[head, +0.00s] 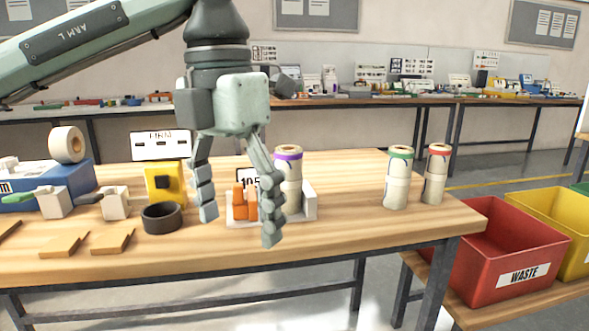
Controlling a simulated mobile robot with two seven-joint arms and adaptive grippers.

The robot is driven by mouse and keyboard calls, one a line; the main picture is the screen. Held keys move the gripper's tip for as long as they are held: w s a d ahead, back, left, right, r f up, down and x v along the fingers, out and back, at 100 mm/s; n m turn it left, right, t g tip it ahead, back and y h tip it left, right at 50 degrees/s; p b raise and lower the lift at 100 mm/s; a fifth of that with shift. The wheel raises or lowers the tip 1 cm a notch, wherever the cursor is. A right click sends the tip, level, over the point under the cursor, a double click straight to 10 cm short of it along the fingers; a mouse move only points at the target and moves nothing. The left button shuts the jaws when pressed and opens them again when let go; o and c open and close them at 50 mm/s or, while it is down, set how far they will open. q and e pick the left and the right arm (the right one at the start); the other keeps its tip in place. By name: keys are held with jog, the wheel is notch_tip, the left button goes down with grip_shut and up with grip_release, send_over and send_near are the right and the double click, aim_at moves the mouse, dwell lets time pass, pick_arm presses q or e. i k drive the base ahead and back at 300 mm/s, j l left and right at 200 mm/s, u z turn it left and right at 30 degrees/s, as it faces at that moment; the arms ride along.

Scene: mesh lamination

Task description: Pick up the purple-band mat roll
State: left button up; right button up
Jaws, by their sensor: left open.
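The purple-band mat roll (289,179) stands upright on the workbench, white with a purple band near its top. It is at the white holder (307,206), and its lower left part is hidden behind my left gripper's finger. My left gripper (239,230) is open with its fingers pointing down, in front and to the left of the roll. Nothing shows held between its fingers. A green-band roll (398,180) and a red-band roll (436,176) stand upright to the right. My right gripper is not in view.
Orange pieces (240,203) sit in the white holder behind my left gripper. A dark ring (162,218) and a yellow device (163,184) are to its left. The bench (345,240) is clear between holder and right-hand rolls. A red waste bin (508,246) stands beyond the right edge.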

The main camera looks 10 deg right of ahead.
aim_at(288, 158)
jog(key=i+l, duration=0.3)
jog(key=i, duration=0.2)
jog(key=i+l, duration=0.35)
jog(key=i, duration=0.15)
